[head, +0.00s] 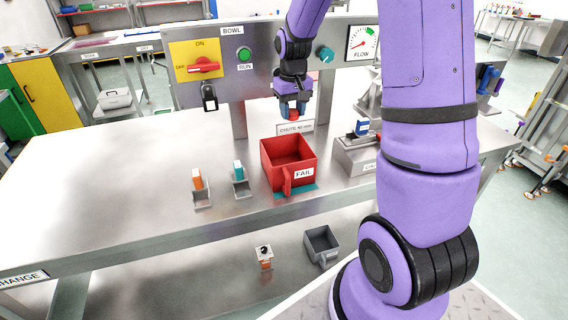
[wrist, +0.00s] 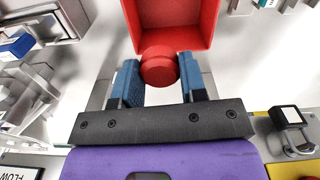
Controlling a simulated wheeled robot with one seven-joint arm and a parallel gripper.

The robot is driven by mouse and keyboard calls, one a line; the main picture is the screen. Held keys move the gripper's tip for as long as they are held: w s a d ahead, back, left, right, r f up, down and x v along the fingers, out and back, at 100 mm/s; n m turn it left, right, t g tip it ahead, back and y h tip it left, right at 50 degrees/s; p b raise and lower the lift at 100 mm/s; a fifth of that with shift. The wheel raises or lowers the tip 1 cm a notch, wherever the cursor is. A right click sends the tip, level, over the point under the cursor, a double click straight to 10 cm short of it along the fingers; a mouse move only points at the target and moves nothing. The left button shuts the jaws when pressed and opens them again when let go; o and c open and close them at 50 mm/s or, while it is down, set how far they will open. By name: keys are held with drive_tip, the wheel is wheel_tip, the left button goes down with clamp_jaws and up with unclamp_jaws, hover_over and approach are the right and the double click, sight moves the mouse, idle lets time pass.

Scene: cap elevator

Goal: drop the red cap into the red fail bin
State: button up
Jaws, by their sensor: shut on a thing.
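The red cap (wrist: 158,68) is between the blue fingers of my gripper (wrist: 157,82) in the wrist view, and the fingers are shut on it. In the head view my gripper (head: 292,108) points down with the red cap (head: 292,115) low between its fingertips. The red fail bin (head: 304,172) stands on the steel table, open at the top, with a FAIL label on its front. My gripper is above and behind the bin's far edge in the head view. In the wrist view the bin (wrist: 205,25) lies just beyond the cap.
Behind is a control panel (head: 220,85) with a red switch, a green button and a flow gauge. Two small holders (head: 241,186) stand left of the bin. A grey box (head: 355,157) stands to its right. The left of the table (head: 110,190) is clear.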

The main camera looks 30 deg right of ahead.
drive_tip(key=shift+f, duration=2.45)
drive_tip(key=o, duration=1)
wheel_tip(320, 180, up, 11)
drive_tip(key=shift+f, duration=0.1)
